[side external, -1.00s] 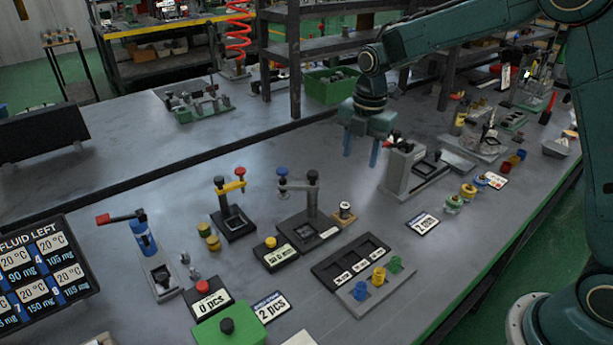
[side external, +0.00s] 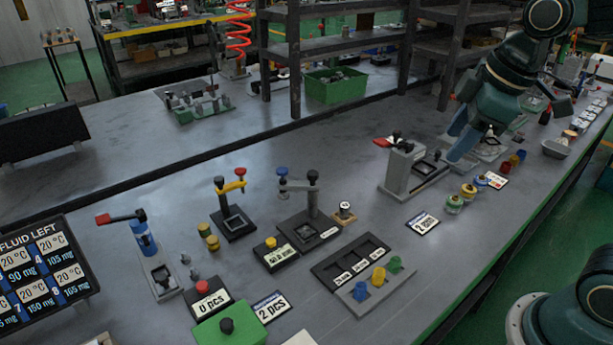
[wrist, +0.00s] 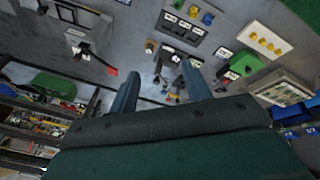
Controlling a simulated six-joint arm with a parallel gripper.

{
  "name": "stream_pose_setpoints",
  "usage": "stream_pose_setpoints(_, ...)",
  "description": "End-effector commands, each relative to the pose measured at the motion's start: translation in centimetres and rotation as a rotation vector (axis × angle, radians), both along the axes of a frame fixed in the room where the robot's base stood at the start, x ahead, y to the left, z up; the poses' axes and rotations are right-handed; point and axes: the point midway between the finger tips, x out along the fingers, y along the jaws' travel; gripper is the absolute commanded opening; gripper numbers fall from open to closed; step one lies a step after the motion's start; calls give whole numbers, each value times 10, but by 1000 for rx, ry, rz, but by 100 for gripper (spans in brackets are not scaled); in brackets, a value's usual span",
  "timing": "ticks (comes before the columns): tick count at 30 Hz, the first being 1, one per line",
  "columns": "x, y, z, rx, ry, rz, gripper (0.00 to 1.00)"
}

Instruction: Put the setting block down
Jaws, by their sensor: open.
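A small tan block with a dark post and pale round top (side external: 344,216) stands upright on the bench, just right of the black press with the blue knob. It looks like the setting block, but no label confirms this. It also shows small in the wrist view (wrist: 150,46). My gripper (side external: 461,138) is well away from it, at the right above the bench, tilted, near the grey press with the red handle. In the wrist view both fingers of my gripper (wrist: 160,84) are spread with nothing between them.
The grey press with the red handle (side external: 397,172) stands close left of my gripper. The black three-slot tray (side external: 330,269) lies in front of the tan block. Several round coloured pieces (side external: 468,191) stand near the right edge. The bench behind the presses (side external: 300,140) is clear.

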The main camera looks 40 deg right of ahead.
Motion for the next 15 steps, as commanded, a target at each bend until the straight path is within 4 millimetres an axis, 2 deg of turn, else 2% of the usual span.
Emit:
stream_pose_setpoints(3,-27,0,2,53,-39,-137,48)
stream_pose_setpoints(9,-66,0,-3,151,-93,-359,48)
stream_pose_setpoints(15,-90,0,-10,227,-126,-512,48)
